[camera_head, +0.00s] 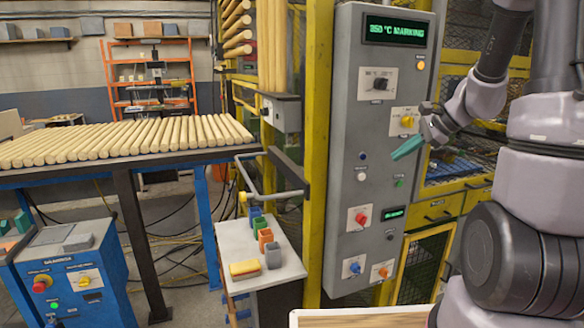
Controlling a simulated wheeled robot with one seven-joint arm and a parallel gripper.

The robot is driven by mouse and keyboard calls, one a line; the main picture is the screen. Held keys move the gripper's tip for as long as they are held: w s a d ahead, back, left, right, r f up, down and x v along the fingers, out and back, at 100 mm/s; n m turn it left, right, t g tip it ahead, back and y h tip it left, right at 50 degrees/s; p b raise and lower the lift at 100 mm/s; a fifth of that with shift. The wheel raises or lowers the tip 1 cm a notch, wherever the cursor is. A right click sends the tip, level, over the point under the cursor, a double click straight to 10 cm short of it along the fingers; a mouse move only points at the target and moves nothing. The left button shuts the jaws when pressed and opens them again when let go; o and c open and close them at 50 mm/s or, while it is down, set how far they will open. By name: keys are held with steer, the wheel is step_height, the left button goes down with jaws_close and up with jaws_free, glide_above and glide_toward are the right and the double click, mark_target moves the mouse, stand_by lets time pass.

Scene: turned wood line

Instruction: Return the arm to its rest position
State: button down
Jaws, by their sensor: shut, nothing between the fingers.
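My gripper (398,155) is at the right of the head view, at the end of my grey arm. Its teal fingers are shut with nothing between them and point down and to the left. The gripper shows in front of a tall grey control cabinet (345,120), over the part below its yellow knob (407,121). I cannot tell how far the fingers are from the panel. My arm links fill the right side of the view, bent down to the gripper.
The cabinet's display (395,31) reads "850 °C MARKING". A small bench (232,240) with colored blocks stands left of it. A table of wooden rods (130,140) and a blue machine (85,262) are at left. Yellow framing (318,130) stands beside the cabinet.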

steer(key=s+a+r+n+h, duration=0.2)
steer(key=s+r+n, duration=0.4)
steer(key=s, duration=0.4)
steer(key=s+a+r+n+t+h, duration=0.1)
steer(key=s+a+r+n+h, duration=0.1)
steer(key=s+r+n, duration=0.4)
steer(key=shift+s+a+r+n+t+h, duration=0.35)
steer(key=shift+s+a+r, duration=0.45)
steer(key=shift+s+r, duration=0.9)
steer(key=shift+s+f, duration=0.2)
steer(key=shift+f, duration=0.05)
